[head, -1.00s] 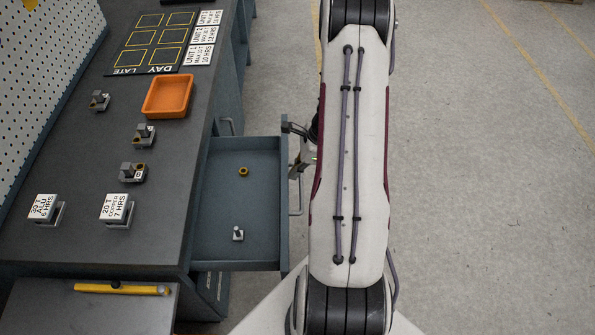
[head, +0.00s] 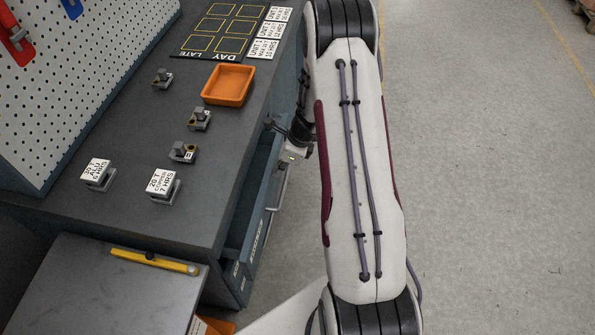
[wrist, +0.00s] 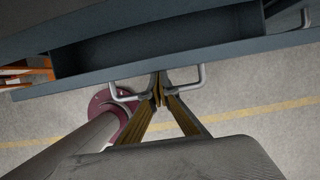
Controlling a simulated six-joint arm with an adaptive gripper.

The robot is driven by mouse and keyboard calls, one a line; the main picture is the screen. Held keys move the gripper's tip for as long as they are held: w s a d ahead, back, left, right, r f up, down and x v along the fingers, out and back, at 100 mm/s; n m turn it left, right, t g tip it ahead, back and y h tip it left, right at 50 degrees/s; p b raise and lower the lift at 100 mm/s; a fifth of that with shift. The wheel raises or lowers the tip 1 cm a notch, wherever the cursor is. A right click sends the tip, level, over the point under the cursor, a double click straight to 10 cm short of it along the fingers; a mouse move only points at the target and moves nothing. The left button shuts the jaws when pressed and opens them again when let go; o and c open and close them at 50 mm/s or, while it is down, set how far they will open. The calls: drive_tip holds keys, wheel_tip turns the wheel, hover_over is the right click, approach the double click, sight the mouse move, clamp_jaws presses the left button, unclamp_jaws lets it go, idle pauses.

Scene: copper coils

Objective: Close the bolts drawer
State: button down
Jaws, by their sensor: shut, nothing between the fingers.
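In the head view my arm partly hides the gripper, beside the drawer's far end.
The bench top (head: 150,215) holds an orange tray (head: 228,85), several small clamp-like parts and label blocks. A lower surface (head: 110,290) with a yellow tool (head: 155,261) stands at the near left.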

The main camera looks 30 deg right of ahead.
drive_tip(key=shift+w+a, duration=1.25)
drive_tip(key=shift+w, duration=0.05)
drive_tip(key=shift+d, duration=0.1)
drive_tip(key=shift+s+d, duration=1.25)
drive_tip(key=shift+s, duration=0.1)
approach(266, 170)
drive_tip(key=shift+s+d+r, duration=0.4)
drive_tip(key=shift+s+d, duration=0.35)
drive_tip(key=shift+s+d+r, duration=0.4)
drive_tip(key=shift+s+d, duration=0.4)
